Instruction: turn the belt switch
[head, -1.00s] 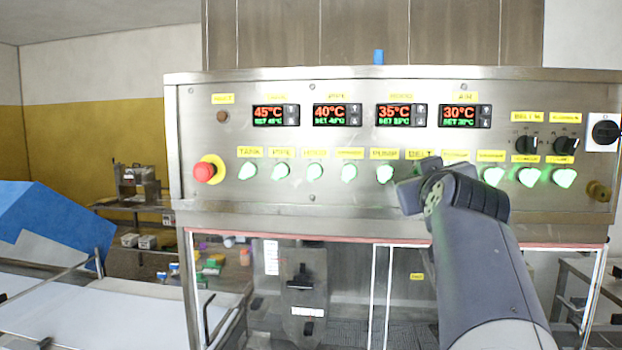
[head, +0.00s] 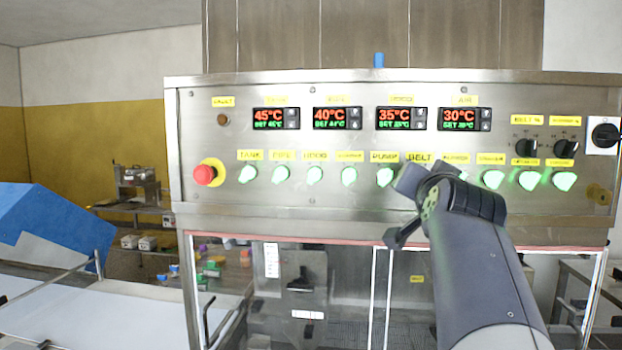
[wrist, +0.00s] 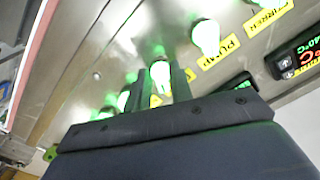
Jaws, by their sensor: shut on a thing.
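The belt switch (wrist: 160,72) is a pale, green-glowing knob on the steel control panel (head: 330,205). In the wrist view it sits between the two dark fingers of my gripper (wrist: 161,86), which is shut on it. In the head view my gripper (head: 408,184) is up against the panel just below the yellow BELT label (head: 420,157) and hides the switch. The knob's exact angle is hard to tell.
The pump switch (head: 385,176) is close on the left; it also shows in the wrist view (wrist: 206,38). More lit switches continue on the right (head: 493,179). A red emergency button (head: 205,174) is at the far left. Temperature displays (head: 401,118) sit above.

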